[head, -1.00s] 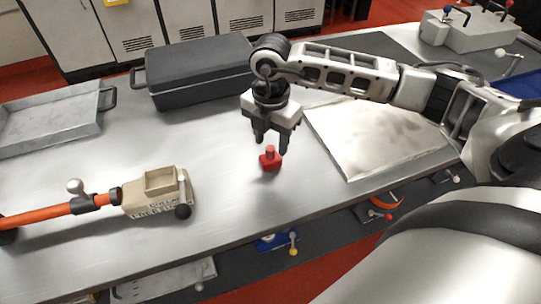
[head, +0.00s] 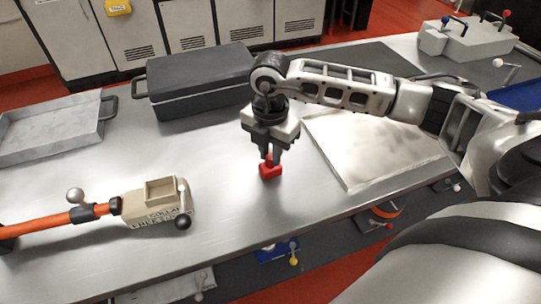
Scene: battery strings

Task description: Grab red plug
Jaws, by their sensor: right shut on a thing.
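The red plug (head: 270,171) stands on the metal bench top near the middle of the head view. My right gripper (head: 271,159) points down over it, its two dark fingers shut on the plug's upper part. The fingers hide part of the plug's top. The plug's wide base shows below the fingertips, at or very near the bench surface; I cannot tell whether it is lifted. My left gripper is not in view.
A beige connector box (head: 157,208) with an orange cable lies at the left. A dark case (head: 203,85) and a grey tray (head: 50,130) stand behind. A pale mat (head: 372,145) lies right of the plug. The bench around the plug is clear.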

